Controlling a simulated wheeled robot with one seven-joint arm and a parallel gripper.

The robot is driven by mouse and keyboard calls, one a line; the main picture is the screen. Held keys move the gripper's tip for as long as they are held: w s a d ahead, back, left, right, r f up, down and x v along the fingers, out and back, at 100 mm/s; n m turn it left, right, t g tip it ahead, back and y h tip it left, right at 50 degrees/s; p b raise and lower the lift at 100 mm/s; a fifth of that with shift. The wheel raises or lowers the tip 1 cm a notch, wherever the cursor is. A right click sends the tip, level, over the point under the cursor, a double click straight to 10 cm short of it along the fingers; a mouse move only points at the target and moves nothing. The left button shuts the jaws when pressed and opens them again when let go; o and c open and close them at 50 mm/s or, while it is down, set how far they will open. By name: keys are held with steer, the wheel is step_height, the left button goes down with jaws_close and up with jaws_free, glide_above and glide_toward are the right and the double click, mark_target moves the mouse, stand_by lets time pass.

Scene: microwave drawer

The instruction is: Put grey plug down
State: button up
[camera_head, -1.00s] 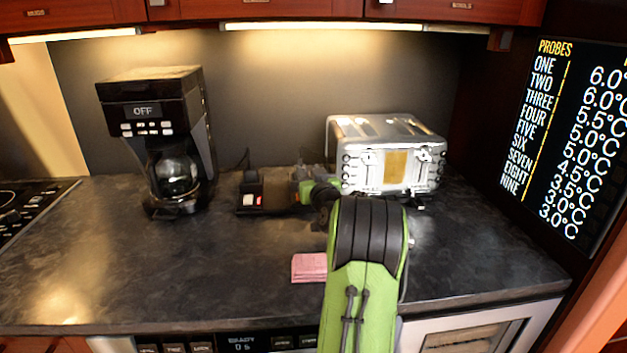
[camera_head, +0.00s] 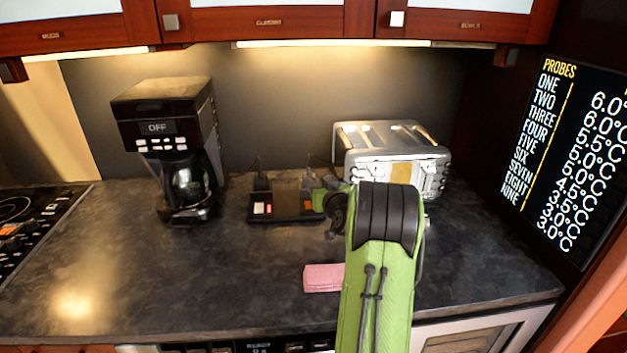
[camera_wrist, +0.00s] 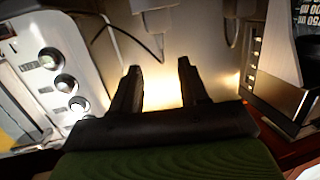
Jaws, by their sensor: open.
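My gripper (camera_wrist: 160,76) shows in the wrist view with its two dark fingers apart and nothing between them. A pale grey plug (camera_wrist: 152,14) is just beyond the fingertips at the top of that view, apart from them. A second pale plug (camera_wrist: 235,28) is to its right. I cannot tell which is the task's grey plug. In the head view a black power strip (camera_head: 262,221) with a lit red switch lies on the counter, and a dark upright plug shape (camera_head: 262,180) stands at it. My arm hides part of this area, and the fingertips are not clear there.
A silver toaster (camera_head: 390,150) stands close to the right of my gripper. A black coffee maker (camera_head: 165,130) stands to the left. A dark cable (camera_wrist: 130,33) crosses near the fingertips.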

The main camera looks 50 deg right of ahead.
mark_target(309, 171)
steer(key=x, duration=1)
steer(key=shift+a+p, duration=0.1)
steer(key=shift+p, duration=0.2)
steer(key=shift+s, duration=0.1)
jaws_close()
